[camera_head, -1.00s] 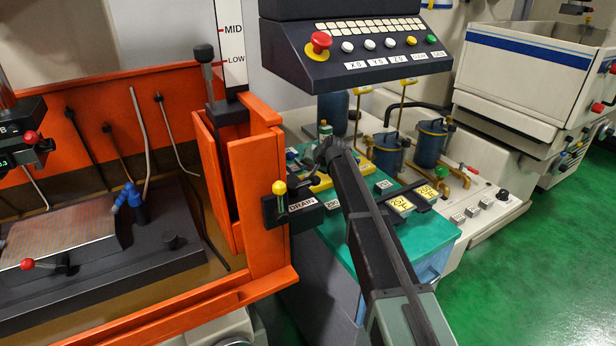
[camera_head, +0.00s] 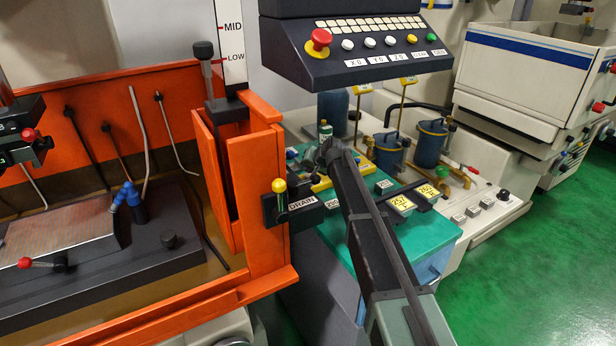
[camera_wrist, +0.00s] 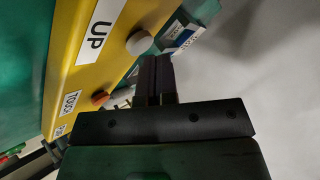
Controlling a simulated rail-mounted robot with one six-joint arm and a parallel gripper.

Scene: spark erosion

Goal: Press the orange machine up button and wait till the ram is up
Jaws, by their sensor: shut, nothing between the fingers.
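A yellow control strip (camera_wrist: 85,50) fills the upper left of the wrist view. It bears a white UP label (camera_wrist: 101,28) with a round pale button (camera_wrist: 139,42) beside it. My gripper (camera_wrist: 153,62) is shut and empty, its fingertips close to this button; I cannot tell whether they touch it. In the head view my gripper (camera_head: 326,150) is over the yellow strip (camera_head: 322,184) and partly covers it. The orange machine's tank (camera_head: 262,200) stands to the left. Part of its dark ram head (camera_head: 18,125) shows at the left edge; its top is out of view.
An orange button (camera_wrist: 100,97) and a TOUCH label (camera_wrist: 70,103) are further along the strip. A dark console (camera_head: 360,60) with a red stop button (camera_head: 318,40) hangs above. The drain lever (camera_head: 280,187) stands left of my arm. Green floor (camera_head: 530,270) is clear at right.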

